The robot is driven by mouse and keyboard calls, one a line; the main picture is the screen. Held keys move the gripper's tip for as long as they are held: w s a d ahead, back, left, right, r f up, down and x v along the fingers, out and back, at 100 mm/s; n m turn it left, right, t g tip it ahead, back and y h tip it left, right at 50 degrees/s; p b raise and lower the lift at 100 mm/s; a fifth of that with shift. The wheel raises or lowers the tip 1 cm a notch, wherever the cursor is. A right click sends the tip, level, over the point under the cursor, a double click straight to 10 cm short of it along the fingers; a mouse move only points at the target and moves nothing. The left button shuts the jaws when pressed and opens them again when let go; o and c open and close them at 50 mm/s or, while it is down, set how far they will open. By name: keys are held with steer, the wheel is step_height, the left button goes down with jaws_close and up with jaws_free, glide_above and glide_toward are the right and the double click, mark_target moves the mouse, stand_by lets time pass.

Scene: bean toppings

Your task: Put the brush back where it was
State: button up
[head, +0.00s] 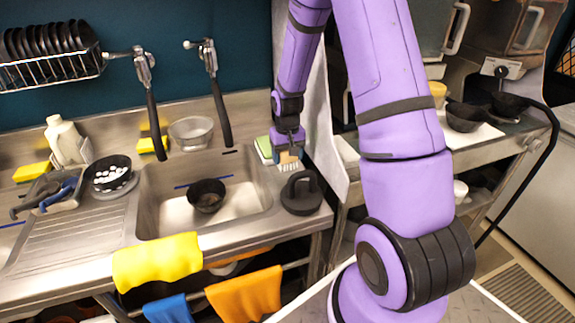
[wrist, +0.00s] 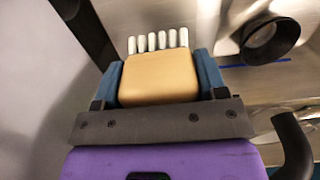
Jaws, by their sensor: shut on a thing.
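The brush (head: 289,160) has a tan wooden block and white bristles. It also shows in the wrist view (wrist: 160,78), with the bristles pointing away from my gripper. My gripper (head: 287,148) is shut on the block, with a blue finger on each side of it in the wrist view (wrist: 160,85). In the head view the brush points bristles down over the counter right of the sink (head: 222,207). I cannot tell whether the bristles touch the counter.
A green and white sponge (head: 264,149) is just left of the brush. A black round object with a handle (head: 302,197) stands in front of it. A black bowl (head: 207,194) sits in the sink. A white wall panel (head: 327,130) rises close on the right.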

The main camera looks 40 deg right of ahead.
steer(key=shift+f, duration=1.85)
steer(key=shift+f, duration=0.15)
steer(key=o, duration=0.9)
step_height(320, 180, up, 13)
steer(key=shift+a+f, duration=0.1)
steer(key=shift+f, duration=0.1)
step_height(320, 180, up, 9)
steer(key=t, duration=0.1)
glide_above(287, 165)
steer(key=s+a, duration=0.2)
steer(key=s+a+r+n+t, duration=0.2)
steer(key=s+a+r, duration=0.3)
steer(key=s+r, duration=0.25)
steer(key=s+a+r+t, duration=0.1)
steer(key=s+a+r, duration=0.1)
steer(key=s+r, duration=0.2)
steer(key=s+a+r+n+t, duration=0.1)
steer(key=s+a+r, duration=0.1)
steer(key=s, duration=0.9)
steer(key=shift+s+a+r, duration=0.15)
steer(key=shift+a+r, duration=0.25)
steer(key=shift+r, duration=0.5)
